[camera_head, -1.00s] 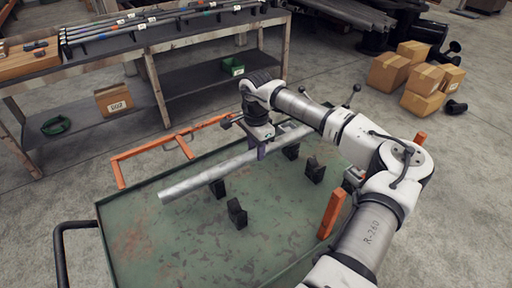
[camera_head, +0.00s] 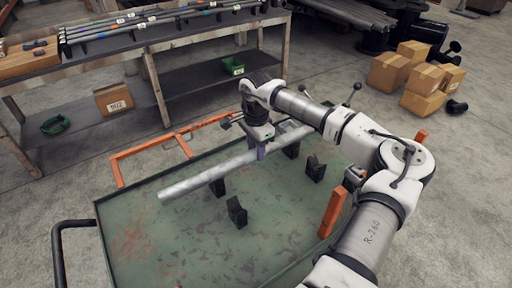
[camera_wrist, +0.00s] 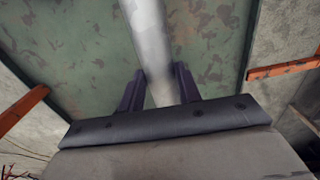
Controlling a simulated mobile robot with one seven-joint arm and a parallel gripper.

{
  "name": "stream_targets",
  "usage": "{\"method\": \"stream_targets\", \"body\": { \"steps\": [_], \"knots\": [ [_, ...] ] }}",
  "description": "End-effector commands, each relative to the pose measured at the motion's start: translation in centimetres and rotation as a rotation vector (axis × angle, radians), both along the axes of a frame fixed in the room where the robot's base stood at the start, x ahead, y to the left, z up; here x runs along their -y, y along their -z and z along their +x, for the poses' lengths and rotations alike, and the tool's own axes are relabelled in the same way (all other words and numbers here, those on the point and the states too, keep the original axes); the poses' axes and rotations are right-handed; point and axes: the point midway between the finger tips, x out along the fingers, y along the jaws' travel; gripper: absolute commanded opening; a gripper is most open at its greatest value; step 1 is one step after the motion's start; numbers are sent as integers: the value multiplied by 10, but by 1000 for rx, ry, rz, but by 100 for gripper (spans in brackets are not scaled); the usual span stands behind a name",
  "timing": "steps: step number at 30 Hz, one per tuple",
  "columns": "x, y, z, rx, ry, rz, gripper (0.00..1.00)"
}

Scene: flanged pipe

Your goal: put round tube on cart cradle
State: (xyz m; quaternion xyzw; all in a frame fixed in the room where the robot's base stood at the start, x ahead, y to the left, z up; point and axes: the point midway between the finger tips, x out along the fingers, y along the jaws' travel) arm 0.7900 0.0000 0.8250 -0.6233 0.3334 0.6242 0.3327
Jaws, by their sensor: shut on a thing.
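The round tube (camera_head: 212,177) is a long grey metal pipe over the green cart top. My gripper (camera_head: 260,152) is shut on it right of its middle. In the wrist view the tube (camera_wrist: 149,42) runs between the two dark fingers of my gripper (camera_wrist: 160,88). The cart cradle shows as black blocks: one (camera_head: 237,212) and another (camera_head: 315,168) stand nearer with nothing on them. Two more, a left one (camera_head: 218,188) and a right one (camera_head: 291,151), stand along the tube's line. Whether the tube touches these two I cannot tell.
The green cart (camera_head: 170,245) has an orange rail (camera_head: 150,146) at its far side and an orange post (camera_head: 333,212) at the right. A workbench (camera_head: 120,50) with several tubes stands behind. Cardboard boxes (camera_head: 405,65) lie on the floor at the back right.

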Motion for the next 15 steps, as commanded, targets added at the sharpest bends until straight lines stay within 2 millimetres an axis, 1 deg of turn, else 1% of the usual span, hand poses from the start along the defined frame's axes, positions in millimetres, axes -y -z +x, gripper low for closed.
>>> {"method": "stream_targets", "body": {
  "steps": [8,9,13,14,15],
  "knots": [
    [0,5,0,2,0,0,0],
    [0,4,0,2,0,0,39],
    [0,4,0,1,0,1,56],
    [0,4,0,1,0,1,59],
    [0,4,0,1,0,1,59]
  ]
}}
